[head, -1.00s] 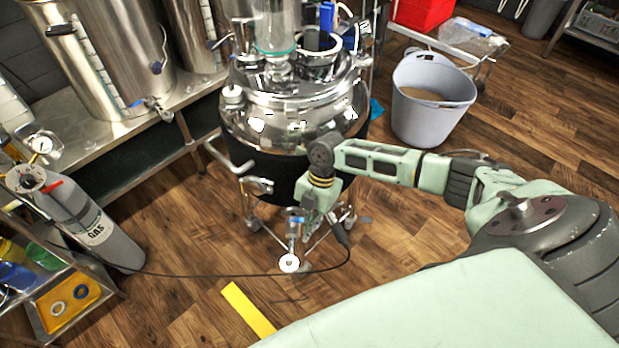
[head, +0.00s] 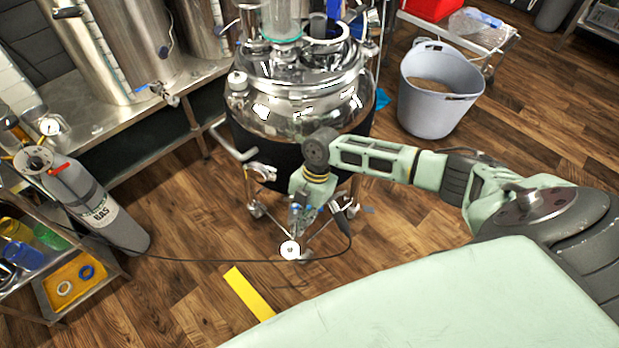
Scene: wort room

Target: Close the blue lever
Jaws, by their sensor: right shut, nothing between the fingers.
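My right gripper (head: 302,219) points down in front of the polished steel tank (head: 300,105), low beside its outlet fitting, whose round white end (head: 290,250) shows below it. The fingers are shut with nothing between them. A small blue lever (head: 309,209) shows at the fingers, mostly hidden by them. I cannot tell its exact angle or whether the fingers touch it. My left gripper is out of view.
A black hose runs along the floor from the grey gas cylinder (head: 98,205) to the tank's outlet. A grey bucket (head: 430,105) stands right of the tank. A steel bench (head: 110,125) is on the left. A yellow floor strip (head: 249,292) lies in front.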

